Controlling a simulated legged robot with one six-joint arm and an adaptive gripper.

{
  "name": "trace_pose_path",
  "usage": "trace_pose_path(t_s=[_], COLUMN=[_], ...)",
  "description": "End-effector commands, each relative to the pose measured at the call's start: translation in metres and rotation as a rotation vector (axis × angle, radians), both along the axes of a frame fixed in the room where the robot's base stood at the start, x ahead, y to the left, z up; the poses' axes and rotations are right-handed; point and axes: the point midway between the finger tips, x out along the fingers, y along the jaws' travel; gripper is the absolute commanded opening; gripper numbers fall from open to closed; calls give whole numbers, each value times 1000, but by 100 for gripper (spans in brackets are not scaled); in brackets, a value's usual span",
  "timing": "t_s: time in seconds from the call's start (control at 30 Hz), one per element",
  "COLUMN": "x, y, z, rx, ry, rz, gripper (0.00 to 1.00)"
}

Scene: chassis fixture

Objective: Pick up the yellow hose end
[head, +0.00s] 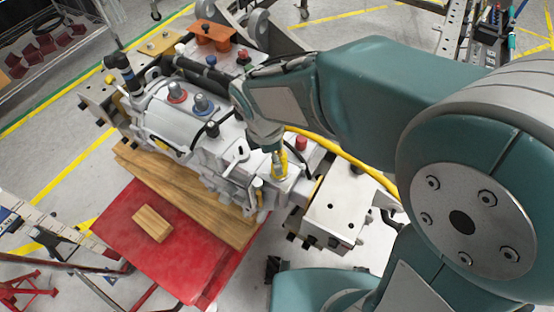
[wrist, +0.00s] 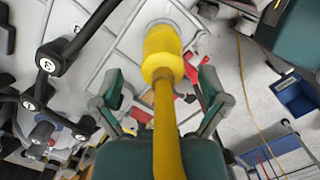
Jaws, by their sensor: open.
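The yellow hose end (wrist: 165,52) is a thick yellow cylinder in the upper middle of the wrist view. Its yellow hose (wrist: 166,125) runs from it down the picture, over my gripper. My gripper (wrist: 161,83) is open, with one finger on each side of the hose just below the thick end. Gaps show on both sides, and neither finger appears to touch it. In the head view the yellow hose end (head: 280,164) shows at the right part of the grey machine, below my wrist. The fingers cannot be made out clearly there.
The grey machine (head: 205,135) has several knobs and black handles (wrist: 45,65) standing up near the left of the gripper. A metal box (head: 335,207) sits to its right. A red table (head: 118,220) with wooden boards (head: 180,190) is in front. Floor shows beyond.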

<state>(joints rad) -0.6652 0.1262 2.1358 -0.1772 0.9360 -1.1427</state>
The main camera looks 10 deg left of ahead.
Motion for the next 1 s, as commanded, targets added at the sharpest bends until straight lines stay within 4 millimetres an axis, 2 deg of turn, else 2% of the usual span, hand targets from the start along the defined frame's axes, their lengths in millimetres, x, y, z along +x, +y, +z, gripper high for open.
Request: trace_pose_path(t_s=[0.17, 0.43, 0.63, 0.67, 1.0], x=[1, 1, 1, 1, 1], y=[-7, -6, -5, -5, -4], z=[-21, -24, -25, -25, -24], rx=[1, 1, 0, 0, 2], ry=[0, -1, -1, -1, -1], rz=[-1, -2, -2, -2, -2], gripper=[94, 94, 5, 0, 0])
